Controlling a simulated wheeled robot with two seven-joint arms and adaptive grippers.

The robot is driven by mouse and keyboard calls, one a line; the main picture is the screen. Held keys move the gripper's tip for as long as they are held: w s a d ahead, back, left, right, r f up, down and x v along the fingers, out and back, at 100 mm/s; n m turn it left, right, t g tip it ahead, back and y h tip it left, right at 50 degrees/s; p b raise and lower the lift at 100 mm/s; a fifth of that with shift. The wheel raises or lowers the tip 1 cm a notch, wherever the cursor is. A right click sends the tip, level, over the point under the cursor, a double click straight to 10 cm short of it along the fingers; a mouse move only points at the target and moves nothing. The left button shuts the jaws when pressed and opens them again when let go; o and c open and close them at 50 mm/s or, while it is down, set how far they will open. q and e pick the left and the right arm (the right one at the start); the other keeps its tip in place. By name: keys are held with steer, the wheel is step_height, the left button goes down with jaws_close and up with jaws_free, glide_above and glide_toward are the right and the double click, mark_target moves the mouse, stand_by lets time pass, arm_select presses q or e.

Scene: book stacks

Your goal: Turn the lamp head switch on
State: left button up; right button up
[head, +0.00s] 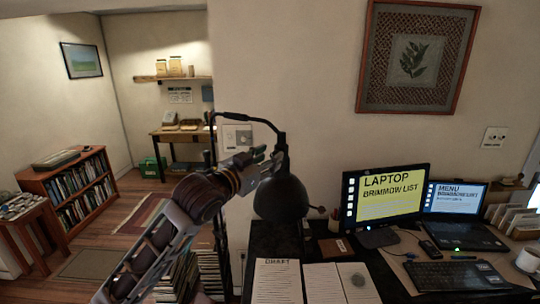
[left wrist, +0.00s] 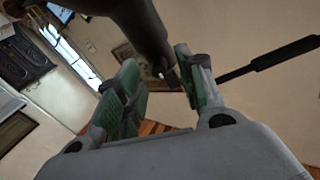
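A black desk lamp has a dark rounded head (head: 281,197) hanging from its thin bent arm (head: 255,119) above the desk. My left gripper (head: 268,163) is at the narrow top of the lamp head, on its left side. In the left wrist view the green-padded fingers (left wrist: 160,88) are apart, and the dark lamp neck (left wrist: 143,30) reaches down to the gap between them. A small pale spot (left wrist: 160,75) shows at its lower end; I cannot tell whether this is the switch. Whether a finger touches the lamp is unclear. My right gripper is not in view.
Lit monitor (head: 385,198) and laptop (head: 454,205) stand right of the lamp. Papers (head: 278,282) lie on the desk below it. Book stacks (head: 178,278) stand below my left arm. A framed picture (head: 417,57) hangs above. The air between lamp and monitor is mostly free.

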arm_select(q)
steer(key=shift+x, duration=0.8)
jaws_close()
